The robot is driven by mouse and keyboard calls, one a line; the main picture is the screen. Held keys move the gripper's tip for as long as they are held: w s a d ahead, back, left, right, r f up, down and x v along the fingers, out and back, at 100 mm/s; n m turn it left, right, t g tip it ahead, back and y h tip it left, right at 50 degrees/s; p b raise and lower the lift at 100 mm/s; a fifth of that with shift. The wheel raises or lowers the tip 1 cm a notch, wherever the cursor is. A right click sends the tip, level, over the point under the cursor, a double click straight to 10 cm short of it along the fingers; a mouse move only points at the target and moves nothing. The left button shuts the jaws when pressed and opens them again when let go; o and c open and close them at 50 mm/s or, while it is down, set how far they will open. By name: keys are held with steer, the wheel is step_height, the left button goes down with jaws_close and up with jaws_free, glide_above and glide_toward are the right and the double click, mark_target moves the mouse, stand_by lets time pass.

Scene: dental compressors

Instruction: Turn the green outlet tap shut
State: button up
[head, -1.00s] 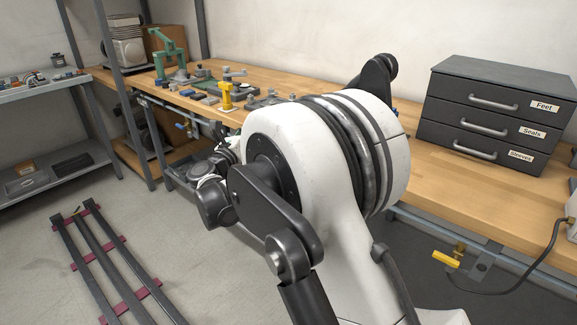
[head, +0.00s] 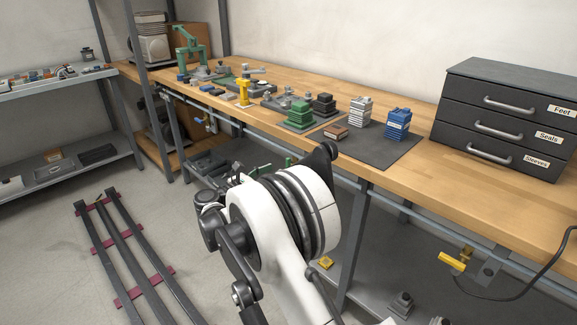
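A green part (head: 289,160), probably the green outlet tap, shows under the front edge of the bench in the head view, just above my arm. It is small and partly hidden, so I cannot tell how its handle is turned. My gripper (head: 234,180) is among dark parts beyond my white arm link, below the bench edge and left of that green part. The arm covers most of it. I cannot see its fingertips, or whether it touches anything.
A yellow tap (head: 452,262) and a blue tap (head: 208,122) are on the pipe along the bench front. A rail frame (head: 120,250) lies on the floor.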

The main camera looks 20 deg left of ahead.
mark_target(287, 163)
steer(key=b+x, duration=0.1)
steer(key=x, duration=0.7)
steer(key=shift+b, duration=0.3)
steer(key=shift+c, duration=0.5)
jaws_close()
